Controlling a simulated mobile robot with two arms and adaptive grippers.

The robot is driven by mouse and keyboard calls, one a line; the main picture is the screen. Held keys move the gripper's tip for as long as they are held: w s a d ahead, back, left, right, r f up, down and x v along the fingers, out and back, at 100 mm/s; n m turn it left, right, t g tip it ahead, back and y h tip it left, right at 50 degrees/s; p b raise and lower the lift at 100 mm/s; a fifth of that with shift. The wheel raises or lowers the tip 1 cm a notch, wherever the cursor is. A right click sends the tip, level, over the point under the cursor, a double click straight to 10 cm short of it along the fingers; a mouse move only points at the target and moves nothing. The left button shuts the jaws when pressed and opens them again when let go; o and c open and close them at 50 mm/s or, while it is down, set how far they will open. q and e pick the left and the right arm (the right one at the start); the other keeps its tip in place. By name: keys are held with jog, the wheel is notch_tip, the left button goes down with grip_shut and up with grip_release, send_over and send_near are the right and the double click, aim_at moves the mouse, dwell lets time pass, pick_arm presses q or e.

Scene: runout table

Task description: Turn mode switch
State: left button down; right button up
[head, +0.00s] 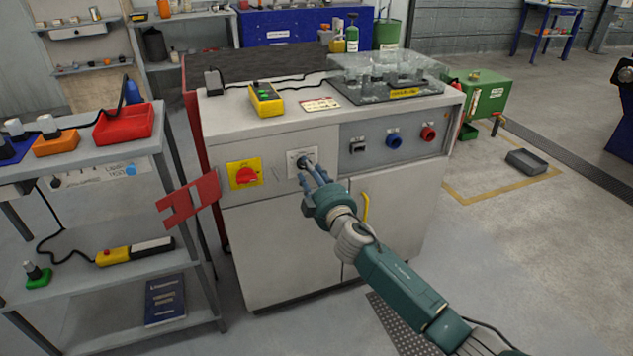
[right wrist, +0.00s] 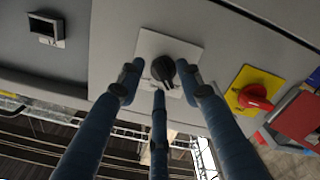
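The mode switch is a black rotary knob on a pale square plate (head: 294,155) on the cabinet's front. My right gripper (head: 312,175) reaches up to the plate from the lower right and hides most of the knob in the head view. In the right wrist view its three blue fingers (right wrist: 162,85) are spread around the knob, with gaps visible at the sides. Whether a fingertip touches it, I cannot tell. My left gripper is not in view.
A red rotary switch on a yellow plate (head: 245,174) sits left of the mode switch. A red slotted plate (head: 190,200) juts out by the cabinet's left side. Blue and red knobs (head: 395,140) are to the right.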

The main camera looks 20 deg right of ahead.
jog(key=s, duration=1.1)
jog(key=shift+s+d, duration=0.2)
jog(key=shift+s, duration=0.05)
